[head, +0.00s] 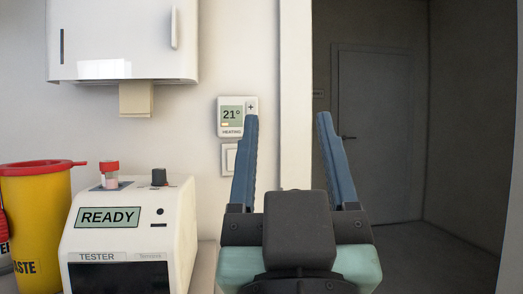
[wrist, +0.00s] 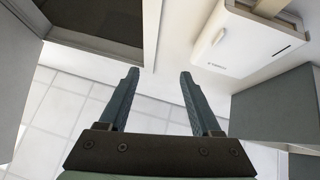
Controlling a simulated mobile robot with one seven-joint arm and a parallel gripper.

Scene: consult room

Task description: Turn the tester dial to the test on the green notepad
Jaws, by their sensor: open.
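The white tester (head: 138,225) stands at the lower left of the head view, with "READY" on its greenish screen (head: 107,217). Its dark dial (head: 159,177) is on the top, beside a red-capped sample cup (head: 109,174). I cannot read the dial's setting. My gripper (head: 284,122) is right of the tester, raised, with its two blue fingers apart and nothing between them. In the wrist view my gripper (wrist: 160,75) is also open and empty. The green notepad is not in view in either picture.
A yellow waste bin (head: 38,225) with a red rim stands left of the tester. A thermostat (head: 237,116) reading 21° and a switch (head: 229,158) are on the wall behind my gripper. A doorway with a grey door (head: 375,130) is at the right.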

